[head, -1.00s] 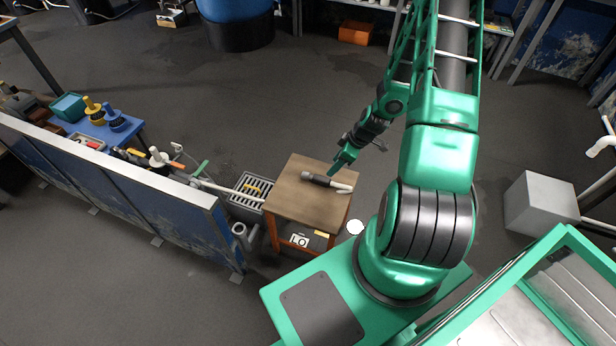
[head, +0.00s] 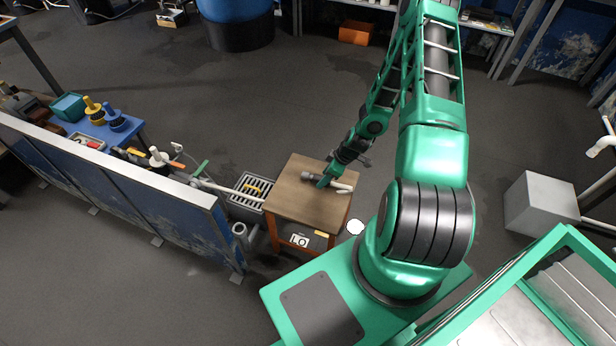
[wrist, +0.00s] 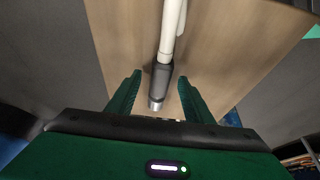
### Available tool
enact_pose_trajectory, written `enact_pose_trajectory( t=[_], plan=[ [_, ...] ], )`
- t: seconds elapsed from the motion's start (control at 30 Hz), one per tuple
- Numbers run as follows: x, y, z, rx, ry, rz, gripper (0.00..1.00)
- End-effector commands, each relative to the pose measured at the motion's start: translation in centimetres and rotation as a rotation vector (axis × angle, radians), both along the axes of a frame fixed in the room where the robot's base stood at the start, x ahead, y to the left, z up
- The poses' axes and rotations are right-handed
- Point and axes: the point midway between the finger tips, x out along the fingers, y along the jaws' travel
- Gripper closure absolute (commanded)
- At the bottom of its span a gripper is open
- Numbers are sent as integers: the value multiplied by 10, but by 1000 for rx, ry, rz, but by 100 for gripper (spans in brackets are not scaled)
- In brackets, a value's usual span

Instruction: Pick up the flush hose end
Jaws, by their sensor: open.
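The flush hose end lies on top of a small wooden table (head: 290,201). In the wrist view it is a dark grip with a metal tip (wrist: 160,84), joined to a pale hose (wrist: 169,30). In the head view its pale part (head: 342,186) shows, while my gripper (head: 325,181) hides some of the dark part. In the wrist view my gripper (wrist: 159,92) is open, with one green finger on each side of the dark grip. There are gaps between both fingers and the grip. I cannot tell the exact height of the fingers over the tabletop.
A grated drain basin (head: 248,188) stands left of the table, beside a low blue partition (head: 110,180). A blue bench (head: 105,128) with tools is behind the partition. A pale box (head: 540,203) stands at the right. The floor behind the table is clear.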

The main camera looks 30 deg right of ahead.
Motion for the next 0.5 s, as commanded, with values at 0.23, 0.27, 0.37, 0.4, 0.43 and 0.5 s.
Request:
enact_pose_trajectory(
  t=[0.23, 0.27, 0.37, 0.4, 0.43, 0.5],
  plan=[
    [3, 2, -8, -1, -1, 0, 53],
    [3, 2, -8, -1, -1, 0, 53],
    [3, 2, -8, -1, -1, 0, 53],
    [3, 2, -8, -1, -1, 0, 63],
    [3, 2, -8, -1, -1, 0, 70],
    [3, 2, -8, -1, -1, 0, 87]
  ],
)
